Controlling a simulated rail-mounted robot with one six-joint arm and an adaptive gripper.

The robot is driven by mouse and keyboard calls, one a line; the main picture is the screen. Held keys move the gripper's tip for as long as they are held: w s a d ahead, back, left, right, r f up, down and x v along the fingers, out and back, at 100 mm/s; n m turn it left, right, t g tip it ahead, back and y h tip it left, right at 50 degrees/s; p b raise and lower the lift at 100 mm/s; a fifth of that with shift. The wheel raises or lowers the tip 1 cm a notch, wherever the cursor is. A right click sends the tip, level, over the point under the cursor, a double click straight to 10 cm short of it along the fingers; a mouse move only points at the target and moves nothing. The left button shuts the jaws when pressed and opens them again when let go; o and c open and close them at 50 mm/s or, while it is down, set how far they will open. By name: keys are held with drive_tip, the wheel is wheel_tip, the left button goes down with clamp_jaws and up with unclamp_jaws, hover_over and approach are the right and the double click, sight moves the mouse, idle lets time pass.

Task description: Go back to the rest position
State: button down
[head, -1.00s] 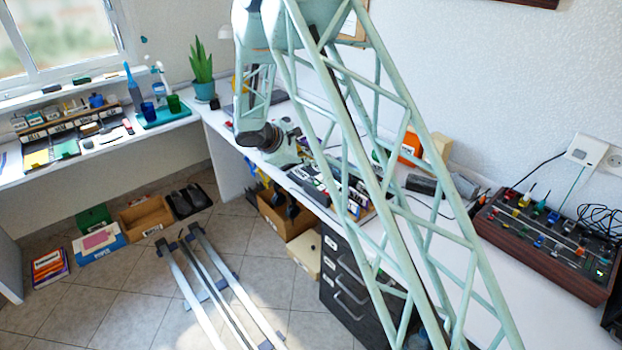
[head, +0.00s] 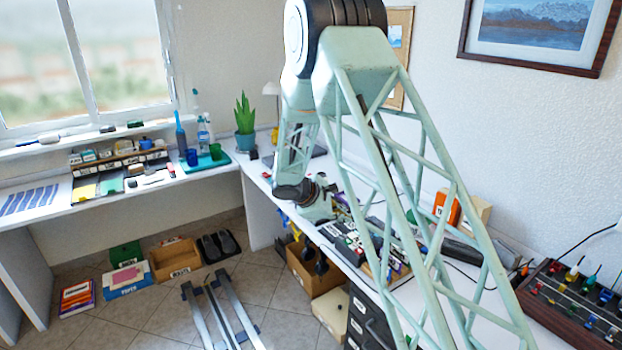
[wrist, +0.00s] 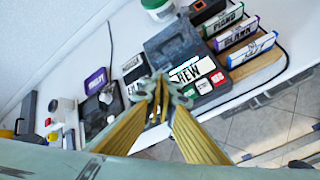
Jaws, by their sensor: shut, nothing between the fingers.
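My gripper (wrist: 158,92) shows in the wrist view with its two yellow fingers closed together at the tips and nothing between them. It is above the white desk, over a dark tray (wrist: 178,45) and labelled discs or cases. In the head view my gripper end (head: 318,207) hangs low over the far part of the right-hand desk, beside the labelled cases (head: 345,238). My pale green lattice arm spans the middle of that view. The fingertips are too small to make out there.
A row of labelled boxes (wrist: 235,30) stands at the upper right of the wrist view. A potted plant (head: 245,128) stands in the corner. An orange box (head: 446,208) and a control panel (head: 575,300) are on the right desk. Floor rails (head: 222,315) run below.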

drive_tip(key=s+d+r+m+g+y, duration=0.1)
drive_tip(key=s+d+r+m, duration=0.3)
drive_tip(key=s+r, duration=1)
drive_tip(key=s+d+r+m+g+y, duration=0.1)
drive_tip(key=s+d+r+m, duration=0.3)
drive_tip(key=s+r, duration=1)
drive_tip(key=s+a+r+m+y, duration=0.1)
drive_tip(key=s+a+m+y, duration=0.1)
drive_tip(key=s, duration=1)
drive_tip(key=s+a+r+m+y, duration=0.2)
drive_tip(key=s+a+m, duration=0.1)
drive_tip(key=s, duration=0.9)
drive_tip(key=s+a+r+m+t+y, duration=0.1)
drive_tip(key=s+a+r+m, duration=0.1)
drive_tip(key=s, duration=1)
drive_tip(key=shift+s+a+r+m+y, duration=0.25)
drive_tip(key=shift+s+a+m+y, duration=0.05)
drive_tip(key=shift+a+y, duration=0.1)
